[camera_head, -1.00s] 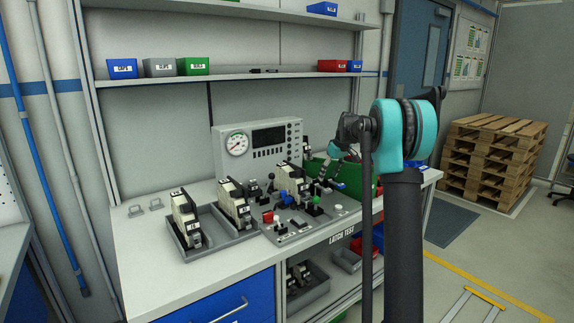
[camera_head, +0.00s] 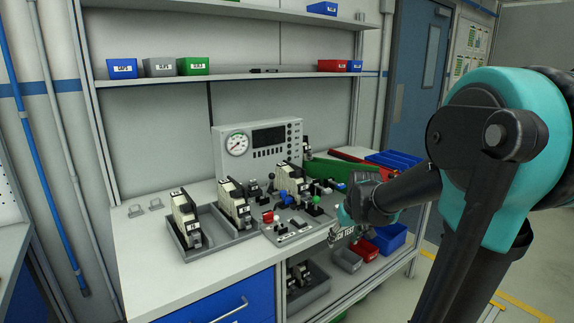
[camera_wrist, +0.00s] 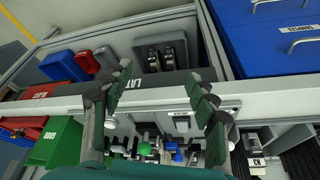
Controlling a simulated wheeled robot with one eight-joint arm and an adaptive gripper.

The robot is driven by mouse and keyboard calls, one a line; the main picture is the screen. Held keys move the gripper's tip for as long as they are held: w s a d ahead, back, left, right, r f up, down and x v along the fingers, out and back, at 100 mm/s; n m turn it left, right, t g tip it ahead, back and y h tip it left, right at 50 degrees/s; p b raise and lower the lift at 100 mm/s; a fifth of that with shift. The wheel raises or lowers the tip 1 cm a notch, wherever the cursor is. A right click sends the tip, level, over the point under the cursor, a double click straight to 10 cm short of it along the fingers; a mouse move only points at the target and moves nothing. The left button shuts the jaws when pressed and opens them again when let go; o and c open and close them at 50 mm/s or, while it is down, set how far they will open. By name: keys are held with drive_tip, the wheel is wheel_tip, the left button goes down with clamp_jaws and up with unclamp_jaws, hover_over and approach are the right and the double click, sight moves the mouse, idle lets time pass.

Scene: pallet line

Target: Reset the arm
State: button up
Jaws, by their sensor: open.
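My gripper (camera_wrist: 160,100) is open, with its two dark fingers spread apart in the wrist view and nothing between them. In the head view my gripper (camera_head: 343,222) is small and partly hidden by my wrist, near the bench's front edge beside the latch test label. My arm comes in from the right and crosses in front of the bench's right end. The latch test fixture (camera_head: 285,234), with red, blue, green and black knobs, stands on the bench to the left of my gripper.
A tray (camera_head: 241,238) with upright cream and black units stands left of the fixture. A gauge panel (camera_head: 229,161) stands behind. A green bin (camera_head: 335,172) is at the bench's right. Red (camera_head: 363,248) and blue bins sit on the lower shelf. A shelf with small bins hangs above.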

drive_tip(key=s+f+m, duration=0.1)
drive_tip(key=s+f, duration=0.3)
drive_tip(key=s, duration=0.4)
drive_tip(key=s+d+f+m, duration=0.1)
drive_tip(key=s+f, duration=0.4)
drive_tip(key=s, duration=0.4)
drive_tip(key=shift+s+h, duration=0.25)
drive_tip(key=shift+h, duration=0.15)
